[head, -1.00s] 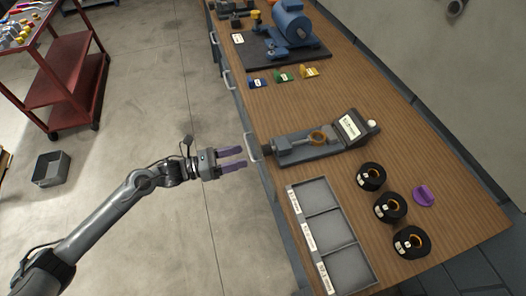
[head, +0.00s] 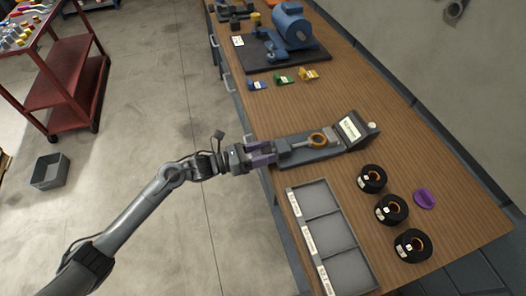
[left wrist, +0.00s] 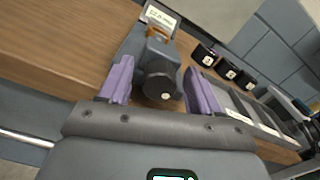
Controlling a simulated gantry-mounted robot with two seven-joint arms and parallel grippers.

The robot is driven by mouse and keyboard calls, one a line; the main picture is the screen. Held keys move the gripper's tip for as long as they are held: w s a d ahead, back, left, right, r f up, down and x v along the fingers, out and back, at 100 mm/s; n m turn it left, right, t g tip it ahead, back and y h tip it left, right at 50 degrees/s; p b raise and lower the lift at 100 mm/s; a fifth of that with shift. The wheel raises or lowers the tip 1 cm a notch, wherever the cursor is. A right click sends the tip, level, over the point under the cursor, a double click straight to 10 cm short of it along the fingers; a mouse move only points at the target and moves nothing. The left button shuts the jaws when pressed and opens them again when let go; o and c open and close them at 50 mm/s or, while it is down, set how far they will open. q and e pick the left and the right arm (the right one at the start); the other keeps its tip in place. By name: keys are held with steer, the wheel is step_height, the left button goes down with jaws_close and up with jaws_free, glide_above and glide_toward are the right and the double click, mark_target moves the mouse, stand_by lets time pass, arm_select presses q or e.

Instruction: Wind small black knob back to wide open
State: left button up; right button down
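The small black knob (left wrist: 160,84) is at the near end of a grey bench device (head: 322,151) that lies along the bench. In the left wrist view it sits between the two purple fingers of my left gripper (left wrist: 158,88), with a gap on each side. In the head view my left gripper (head: 262,153) reaches over the bench edge at that end of the device and hides the knob. The gripper is open. An orange ring (head: 317,140) sits in the device, and a labelled block (head: 351,128) stands at its far end. My right gripper is not in view.
A grey three-compartment tray (head: 324,226) lies nearer on the bench. Several black rings, such as this one (head: 391,210), and a purple part (head: 425,199) lie to the right. A blue motor (head: 293,28) stands on a black mat at the back.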

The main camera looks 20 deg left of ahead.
arm_select(q)
steer(key=c, duration=1)
